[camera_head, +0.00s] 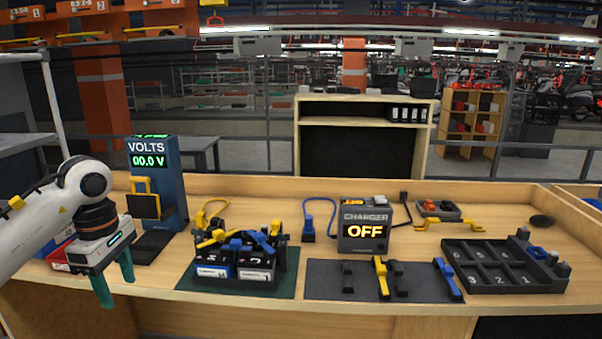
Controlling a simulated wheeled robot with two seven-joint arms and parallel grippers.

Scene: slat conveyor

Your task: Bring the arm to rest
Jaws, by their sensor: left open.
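My left arm (85,190) comes in from the left, white with a dark wrist. My left gripper (115,283) has two teal fingers that point down and stand apart, with nothing between them. It is at the left front of the wooden bench (330,195), in front of the voltmeter stand (172,180). Part of a red and blue item (58,258) shows behind the gripper. My right gripper does not show.
Batteries with clamps (240,262) stand on a green mat (190,280). The charger (363,226) reads OFF. A dark mat (330,285) holds black, yellow and blue pieces. A numbered black tray (497,268) is at the right.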

